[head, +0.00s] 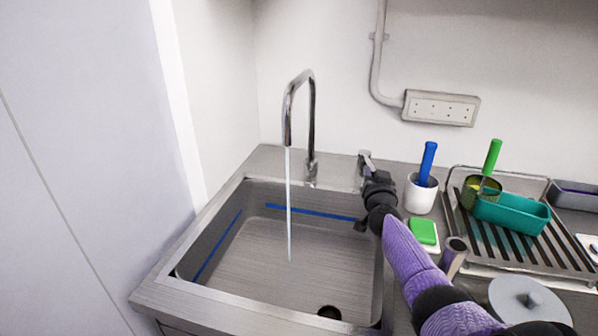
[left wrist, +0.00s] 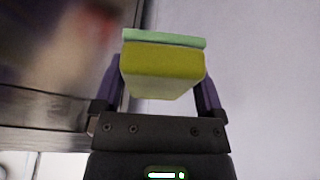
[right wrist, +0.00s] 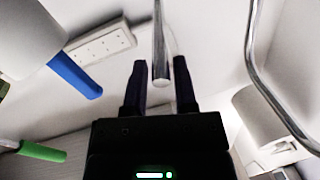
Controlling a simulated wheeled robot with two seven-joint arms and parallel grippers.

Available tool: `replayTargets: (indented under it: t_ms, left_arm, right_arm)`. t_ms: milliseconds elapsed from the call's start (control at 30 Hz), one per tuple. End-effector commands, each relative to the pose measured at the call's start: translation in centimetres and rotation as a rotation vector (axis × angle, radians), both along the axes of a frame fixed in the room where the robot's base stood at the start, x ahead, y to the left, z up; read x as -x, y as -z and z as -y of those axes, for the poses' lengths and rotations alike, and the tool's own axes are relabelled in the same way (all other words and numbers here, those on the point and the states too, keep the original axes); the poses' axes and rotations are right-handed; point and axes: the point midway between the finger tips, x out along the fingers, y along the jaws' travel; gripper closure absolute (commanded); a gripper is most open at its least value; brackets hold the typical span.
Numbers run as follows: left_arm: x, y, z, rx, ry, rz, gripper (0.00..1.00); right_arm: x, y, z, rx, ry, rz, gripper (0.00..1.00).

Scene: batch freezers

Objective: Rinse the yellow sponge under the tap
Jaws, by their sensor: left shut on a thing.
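The yellow sponge (left wrist: 162,70), with a green layer on one face, shows in the left wrist view. My left gripper (left wrist: 160,85) is shut on it; neither shows in the head view. The tap (head: 302,110) stands behind the sink (head: 165,295), and a thin stream of water (head: 289,200) runs from its spout into the basin. My right gripper (head: 372,185) is at the tap lever (head: 365,156), right of the tap. In the right wrist view its fingers (right wrist: 159,75) are apart, either side of the metal lever, with gaps showing.
Right of the sink lie a green-topped pad (head: 424,232), a white cup (head: 421,196) with a blue-handled brush, and a drying rack (head: 560,255) with a teal tray (head: 515,212). A pale wall panel (head: 90,150) rises left of the sink. The basin is clear.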

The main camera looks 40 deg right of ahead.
Motion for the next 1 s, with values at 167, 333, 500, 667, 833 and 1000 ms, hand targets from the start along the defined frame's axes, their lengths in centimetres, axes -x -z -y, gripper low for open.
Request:
replayTargets:
  t_ms: [167,333,500,667,833,1000]
  left_arm:
    - [0.0,0.0,0.0,0.0,0.0,0.0,0.75]
    - [0.0,0.0,0.0,0.0,0.0,0.0,0.75]
    - [-0.1,-1.9,0.0,0.0,0.0,0.006,0.75]
    - [-0.3,-5.4,0.0,0.0,0.0,0.015,0.75]
    - [-0.4,-7.7,0.0,0.0,0.0,0.021,0.75]
    - [-0.4,-8.2,0.0,0.0,0.0,0.022,0.75]
  right_arm:
    - [0.0,-0.1,0.0,0.001,0.0,0.001,0.42]
    - [0.0,-0.1,0.0,0.001,0.0,0.001,0.42]
    - [0.9,-0.5,-1.2,0.002,-0.003,-0.002,0.42]
    - [3.5,-0.8,-4.0,0.0,-0.004,-0.003,0.42]
    - [6.4,-0.6,-7.2,-0.001,-0.001,0.0,0.42]
    - [7.9,-0.2,-8.8,0.001,0.0,-0.001,0.42]
